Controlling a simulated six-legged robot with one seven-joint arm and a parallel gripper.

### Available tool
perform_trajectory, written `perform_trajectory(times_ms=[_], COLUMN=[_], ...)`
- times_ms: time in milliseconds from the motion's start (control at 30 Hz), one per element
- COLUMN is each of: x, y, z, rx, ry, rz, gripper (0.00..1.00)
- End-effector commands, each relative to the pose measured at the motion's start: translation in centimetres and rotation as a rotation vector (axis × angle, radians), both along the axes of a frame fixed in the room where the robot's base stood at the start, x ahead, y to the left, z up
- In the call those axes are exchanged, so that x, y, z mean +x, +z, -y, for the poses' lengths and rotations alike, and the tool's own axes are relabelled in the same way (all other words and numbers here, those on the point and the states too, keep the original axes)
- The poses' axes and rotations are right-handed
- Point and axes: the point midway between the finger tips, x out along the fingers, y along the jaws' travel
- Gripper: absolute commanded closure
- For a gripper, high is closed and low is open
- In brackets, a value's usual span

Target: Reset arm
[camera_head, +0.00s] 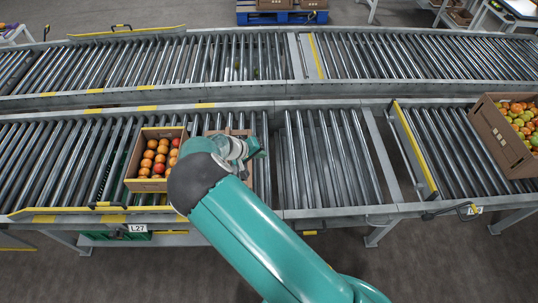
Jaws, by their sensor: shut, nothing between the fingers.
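My teal arm reaches up from the bottom of the head view and bends at a dark grey joint. My gripper (250,148) is at its far end, above the near roller conveyor (335,165). It is small and partly hidden by my own wrist; it is shut and holds nothing. It hangs over or close to a cardboard box (215,133), whose inside is mostly covered by my arm. I cannot tell whether they touch.
A yellow-edged gate (414,150) crosses the rollers. The far conveyor (400,58) is clear.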

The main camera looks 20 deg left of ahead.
Motion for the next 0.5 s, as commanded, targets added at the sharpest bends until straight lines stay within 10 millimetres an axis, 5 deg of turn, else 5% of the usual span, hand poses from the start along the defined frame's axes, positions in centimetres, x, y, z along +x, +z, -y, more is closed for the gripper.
perform_trajectory(times_ms=[367,500], x=[-0.4,0.1], y=[0.7,2.9], z=[-0.2,1.4], rx=[0.003,0.041], ry=[-0.007,-0.058], rz=[-0.002,-0.02], gripper=[1.0,1.0])
